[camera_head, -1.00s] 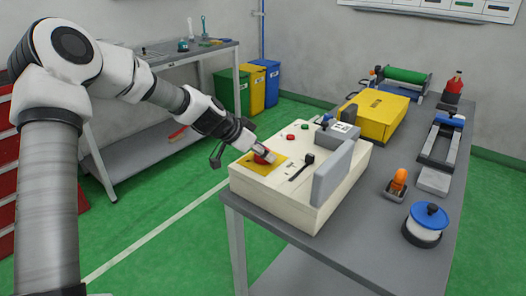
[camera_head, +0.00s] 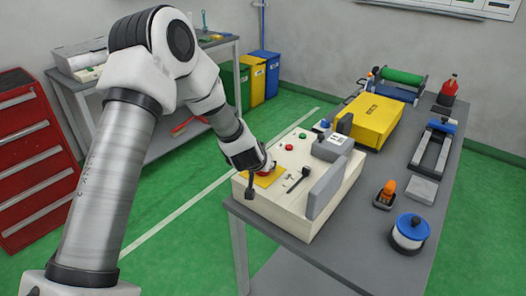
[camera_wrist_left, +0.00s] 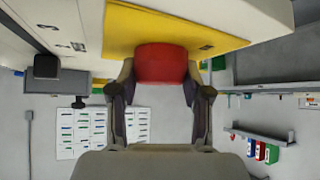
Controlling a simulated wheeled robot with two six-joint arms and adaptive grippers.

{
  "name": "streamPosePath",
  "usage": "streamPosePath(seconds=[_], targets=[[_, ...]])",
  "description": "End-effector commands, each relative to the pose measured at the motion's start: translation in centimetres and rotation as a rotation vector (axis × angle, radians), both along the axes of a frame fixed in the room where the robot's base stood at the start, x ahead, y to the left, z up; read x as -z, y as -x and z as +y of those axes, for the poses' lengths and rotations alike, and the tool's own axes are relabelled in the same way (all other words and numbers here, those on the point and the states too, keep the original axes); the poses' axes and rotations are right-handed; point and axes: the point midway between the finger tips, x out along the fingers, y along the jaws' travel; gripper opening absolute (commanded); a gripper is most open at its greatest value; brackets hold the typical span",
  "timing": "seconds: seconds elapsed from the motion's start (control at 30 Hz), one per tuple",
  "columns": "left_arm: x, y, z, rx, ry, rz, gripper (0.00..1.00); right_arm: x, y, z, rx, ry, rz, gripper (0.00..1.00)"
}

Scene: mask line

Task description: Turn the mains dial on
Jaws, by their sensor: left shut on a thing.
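The mains dial (camera_wrist_left: 161,62) is a red knob on a yellow plate (camera_wrist_left: 122,28) at the left end of the cream machine (camera_head: 285,210). In the left wrist view the dial sits between my left gripper's two fingers (camera_wrist_left: 160,85), which are shut on its sides. In the head view my left gripper (camera_head: 262,170) comes down over the dial and hides most of it; a little red shows beside the fingers. My right gripper is in neither view.
The machine's black lever (camera_head: 299,177) and grey upright panel (camera_head: 328,190) stand right of the dial. A yellow box (camera_head: 371,120), an orange-topped item (camera_head: 388,188) and a blue-topped spool (camera_head: 411,230) are on the grey table. The floor left of the table is clear.

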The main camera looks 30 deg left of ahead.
Motion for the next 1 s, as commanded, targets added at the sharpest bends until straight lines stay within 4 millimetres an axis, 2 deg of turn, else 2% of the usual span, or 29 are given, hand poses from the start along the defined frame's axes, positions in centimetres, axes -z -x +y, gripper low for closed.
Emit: streamPosePath(seconds=[0.03,0.5,0.7,1.0], targets=[[-0.7,0.1,-0.2,-0.039,-0.004,0.010,0.14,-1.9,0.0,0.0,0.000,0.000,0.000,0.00],[-0.8,0.1,-0.1,-0.479,-0.003,0.005,0.14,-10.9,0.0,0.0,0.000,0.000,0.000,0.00],[-0.4,0.1,0.0,-0.632,-0.002,0.002,0.13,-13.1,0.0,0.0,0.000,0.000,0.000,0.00],[0.0,0.1,0.0,-0.767,-0.001,0.001,0.13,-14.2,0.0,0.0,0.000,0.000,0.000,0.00]])
